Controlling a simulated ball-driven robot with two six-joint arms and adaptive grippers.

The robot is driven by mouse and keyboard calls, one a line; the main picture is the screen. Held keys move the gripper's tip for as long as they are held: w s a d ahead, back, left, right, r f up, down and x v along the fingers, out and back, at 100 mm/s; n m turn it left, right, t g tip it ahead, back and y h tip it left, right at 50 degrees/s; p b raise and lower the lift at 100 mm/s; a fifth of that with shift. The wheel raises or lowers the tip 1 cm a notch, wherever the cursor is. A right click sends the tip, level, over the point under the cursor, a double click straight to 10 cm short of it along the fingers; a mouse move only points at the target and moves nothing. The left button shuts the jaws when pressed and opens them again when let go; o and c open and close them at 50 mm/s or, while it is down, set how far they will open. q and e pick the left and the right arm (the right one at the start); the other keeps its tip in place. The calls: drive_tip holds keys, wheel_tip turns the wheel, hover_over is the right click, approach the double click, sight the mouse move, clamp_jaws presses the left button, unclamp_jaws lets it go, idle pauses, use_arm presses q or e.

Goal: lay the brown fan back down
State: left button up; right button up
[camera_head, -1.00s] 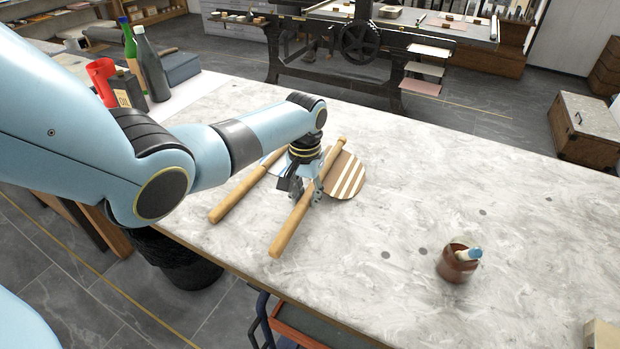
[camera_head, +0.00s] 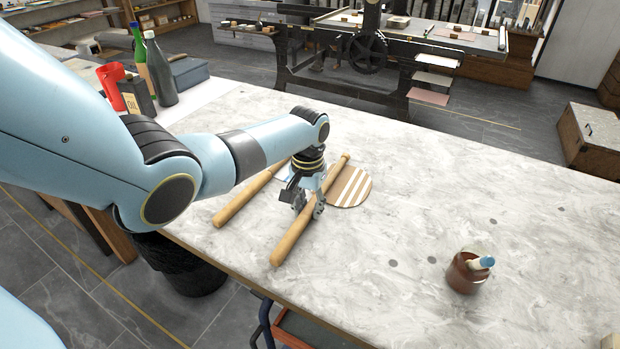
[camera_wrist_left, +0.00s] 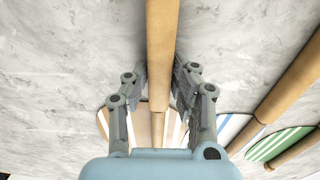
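The brown fan has a round leaf (camera_head: 354,188) with brown and white stripes and a long wooden handle (camera_head: 292,240). In the head view it is low over the marble-topped table (camera_head: 430,190); I cannot tell whether it touches. My left gripper (camera_head: 312,212) reaches down onto the handle near the leaf. The left wrist view shows its fingers (camera_wrist_left: 160,82) close against both sides of the handle (camera_wrist_left: 163,40), shut on it. Part of the leaf hides behind the gripper and handle. My right gripper is not in view.
A second fan's handle (camera_head: 240,202) lies just left; its blue-striped leaf (camera_wrist_left: 230,128) shows in the wrist view beside a green-striped one (camera_wrist_left: 280,142). A brown jar (camera_head: 466,274) stands right. Bottles (camera_head: 160,72) and a red item (camera_head: 112,86) stand back left. The table's middle is clear.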

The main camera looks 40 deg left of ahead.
use_arm(q)
drive_tip(key=o, duration=0.5)
drive_tip(key=shift+r, duration=0.1)
wheel_tip(320, 180, up, 12)
drive_tip(key=shift+f, duration=0.1)
idle(0.6)
